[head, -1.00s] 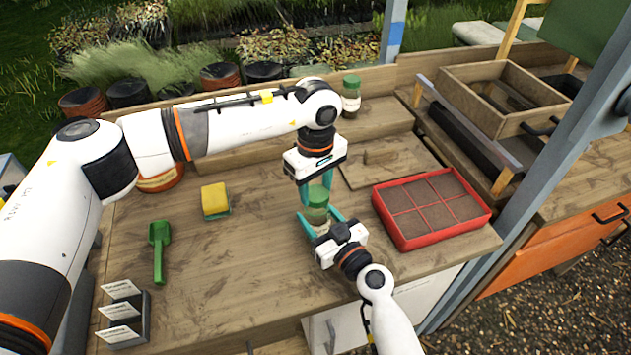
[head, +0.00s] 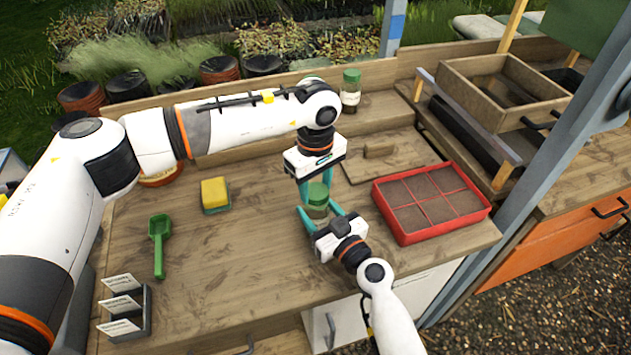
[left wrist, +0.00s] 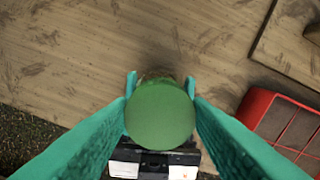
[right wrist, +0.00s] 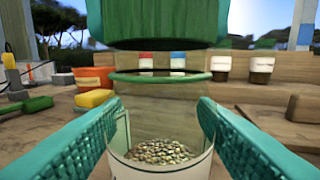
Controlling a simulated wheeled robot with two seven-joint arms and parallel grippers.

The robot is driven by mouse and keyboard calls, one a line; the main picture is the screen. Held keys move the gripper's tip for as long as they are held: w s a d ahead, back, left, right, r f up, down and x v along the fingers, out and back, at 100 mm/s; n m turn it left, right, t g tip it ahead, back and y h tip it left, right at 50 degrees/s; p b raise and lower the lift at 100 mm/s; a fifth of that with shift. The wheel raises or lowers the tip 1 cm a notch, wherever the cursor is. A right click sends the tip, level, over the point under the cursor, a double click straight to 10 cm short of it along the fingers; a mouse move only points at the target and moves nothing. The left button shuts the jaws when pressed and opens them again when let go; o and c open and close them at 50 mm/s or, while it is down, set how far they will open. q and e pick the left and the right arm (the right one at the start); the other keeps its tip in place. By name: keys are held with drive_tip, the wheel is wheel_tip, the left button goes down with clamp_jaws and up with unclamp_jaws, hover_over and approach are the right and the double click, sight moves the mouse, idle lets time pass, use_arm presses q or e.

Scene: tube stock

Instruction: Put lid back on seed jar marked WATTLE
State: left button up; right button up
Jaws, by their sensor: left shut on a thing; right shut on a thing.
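The seed jar (right wrist: 160,125) is clear glass with seeds low inside, seen in the right wrist view between the teal fingers of my right gripper (right wrist: 160,130). My right gripper (head: 320,212) is shut around the jar on the bench. The green lid (left wrist: 161,115) is held between the fingers of my left gripper (left wrist: 161,105). In the right wrist view the lid (right wrist: 165,25) hangs just above the open rim, with a gap between them. In the head view my left gripper (head: 318,182) is directly above the jar. I cannot read the jar's label.
A red seed tray (head: 435,238) stands to the right. A yellow sponge (head: 215,193), a green scoop (head: 159,245) and a card holder (head: 125,310) are on the left. Another green-lidded jar (head: 351,92) stands on the back ledge. The bench front is clear.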

use_arm(q)
drive_tip(key=shift+f, duration=0.2)
drive_tip(key=m, duration=1)
drive_tip(key=shift+d, duration=0.15)
drive_tip(key=m, duration=0.7)
drive_tip(key=shift+d, duration=0.1)
drive_tip(key=shift+m, duration=1.2)
drive_tip(key=o, duration=0.9)
drive_tip(key=shift+f, duration=0.1)
